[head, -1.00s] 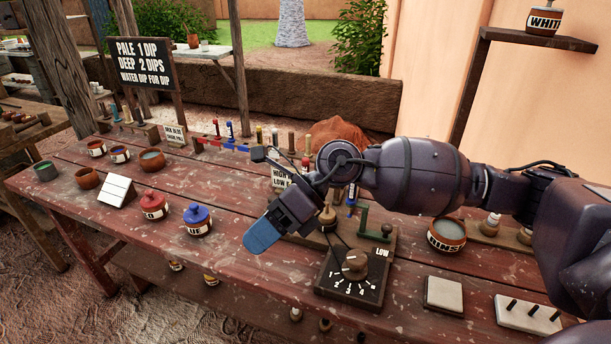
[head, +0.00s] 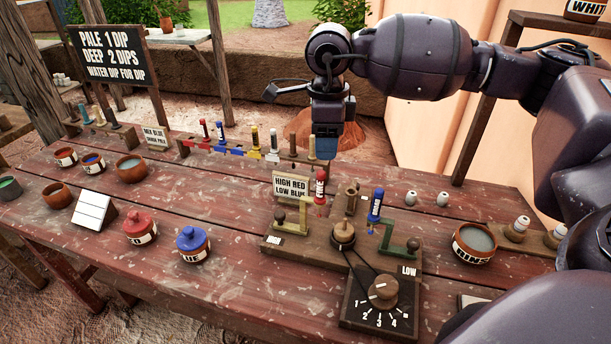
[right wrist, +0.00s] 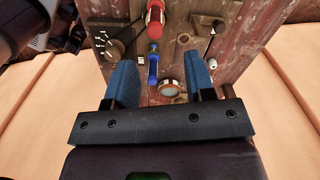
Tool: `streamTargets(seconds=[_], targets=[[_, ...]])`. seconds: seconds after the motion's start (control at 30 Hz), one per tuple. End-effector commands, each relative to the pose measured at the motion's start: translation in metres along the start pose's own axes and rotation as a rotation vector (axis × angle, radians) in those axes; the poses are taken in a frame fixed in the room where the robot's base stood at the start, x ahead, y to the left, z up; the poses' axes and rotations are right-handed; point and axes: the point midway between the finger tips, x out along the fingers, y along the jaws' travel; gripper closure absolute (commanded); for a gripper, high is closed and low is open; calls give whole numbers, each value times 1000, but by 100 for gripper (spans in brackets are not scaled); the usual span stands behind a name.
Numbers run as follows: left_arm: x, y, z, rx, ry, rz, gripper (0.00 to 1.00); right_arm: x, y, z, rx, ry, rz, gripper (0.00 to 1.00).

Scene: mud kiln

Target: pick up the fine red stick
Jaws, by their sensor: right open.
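A red stick (head: 320,187) with a pale label stands upright in a wooden stand (head: 300,240), just right of the "HIGH RED LOW BLUE" sign. Another red stick (head: 204,130) stands in the rack at the back; I cannot tell which is the fine one. My right gripper (head: 326,148) hangs pointing down above and apart from the stand's red stick. In the right wrist view its blue fingers (right wrist: 160,68) are open and empty, with a red stick (right wrist: 155,18) and a blue stick (right wrist: 153,65) beyond them. My left gripper is not in view.
A blue stick (head: 375,205) stands right of the red one, near a green crank (head: 405,245). A dial box (head: 380,300) is in front. Red (head: 140,228) and blue (head: 193,243) lidded pots stand left. A rinse bowl (head: 474,243) stands right. The front left tabletop is clear.

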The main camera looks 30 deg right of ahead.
Motion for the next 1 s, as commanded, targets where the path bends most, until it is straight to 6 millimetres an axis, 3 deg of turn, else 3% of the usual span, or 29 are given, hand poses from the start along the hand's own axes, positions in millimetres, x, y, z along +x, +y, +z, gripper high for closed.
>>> streamTargets(seconds=[0.17,0.4,0.73,1.0], targets=[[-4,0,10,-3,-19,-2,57,10,1,0,0,1,3,51],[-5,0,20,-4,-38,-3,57,43,1,1,0,1,6,51],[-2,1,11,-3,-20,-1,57,66,3,2,-1,0,3,51],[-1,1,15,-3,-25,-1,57,102,6,6,0,0,5,51]])
